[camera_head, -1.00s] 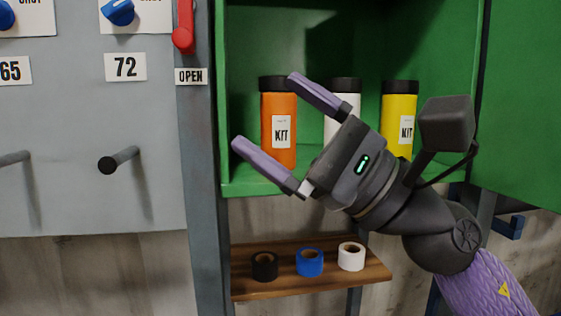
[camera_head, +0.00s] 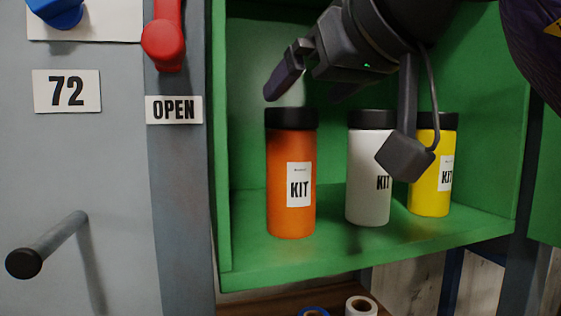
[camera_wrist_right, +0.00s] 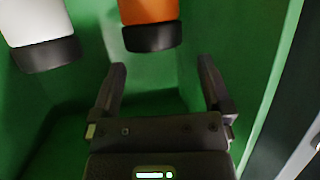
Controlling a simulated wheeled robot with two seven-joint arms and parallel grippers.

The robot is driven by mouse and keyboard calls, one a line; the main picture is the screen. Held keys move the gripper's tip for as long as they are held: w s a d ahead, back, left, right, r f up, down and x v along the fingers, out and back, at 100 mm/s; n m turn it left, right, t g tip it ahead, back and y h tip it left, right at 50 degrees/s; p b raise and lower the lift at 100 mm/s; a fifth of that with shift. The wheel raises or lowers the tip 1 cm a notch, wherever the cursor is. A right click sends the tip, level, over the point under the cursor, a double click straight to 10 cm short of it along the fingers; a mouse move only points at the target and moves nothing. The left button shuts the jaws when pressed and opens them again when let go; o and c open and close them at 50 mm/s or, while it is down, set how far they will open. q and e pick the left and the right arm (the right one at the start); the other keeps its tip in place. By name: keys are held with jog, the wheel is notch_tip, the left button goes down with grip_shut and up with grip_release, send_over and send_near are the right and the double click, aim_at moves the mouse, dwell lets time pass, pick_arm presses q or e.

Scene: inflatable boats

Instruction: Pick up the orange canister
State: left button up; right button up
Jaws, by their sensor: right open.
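The orange canister (camera_head: 291,185) stands upright on the green cabinet's shelf, with a black lid and a KIT label. In the right wrist view its lower-looking black lid end and orange body (camera_wrist_right: 149,20) show at the top, ahead of the fingertips. My right gripper (camera_head: 310,93) is open and empty, up in the cabinet above and behind or beside the canister's lid; the exact depth is unclear. In the right wrist view, my right gripper (camera_wrist_right: 160,75) has its two fingers spread apart with the canister beyond the gap. My left gripper is not in view.
A white canister (camera_head: 367,180) and a yellow canister (camera_head: 431,190) stand to the right on the same shelf (camera_head: 350,250). The cabinet's left post and a red handle (camera_head: 164,40) are close by. Tape rolls (camera_head: 361,306) sit on a wooden shelf below.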

aim_at(290, 118)
jog(key=w, duration=0.1)
jog(key=w+f, duration=0.1)
jog(key=p, duration=0.1)
jog(key=shift+w+a+f, duration=0.25)
jog(key=shift+w+a, duration=0.05)
jog(key=shift+w, duration=0.1)
jog(key=p+x, duration=0.1)
jog(key=x, duration=0.2)
jog(key=shift+w+f, duration=0.1)
jog(key=shift+f, duration=0.05)
jog(key=shift+a, duration=0.2)
jog(key=shift+d, duration=0.1)
jog(key=shift+c, duration=0.4)
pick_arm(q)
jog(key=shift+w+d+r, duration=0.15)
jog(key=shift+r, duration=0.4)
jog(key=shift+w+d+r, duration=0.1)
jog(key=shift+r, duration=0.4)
pick_arm(e)
grip_shut()
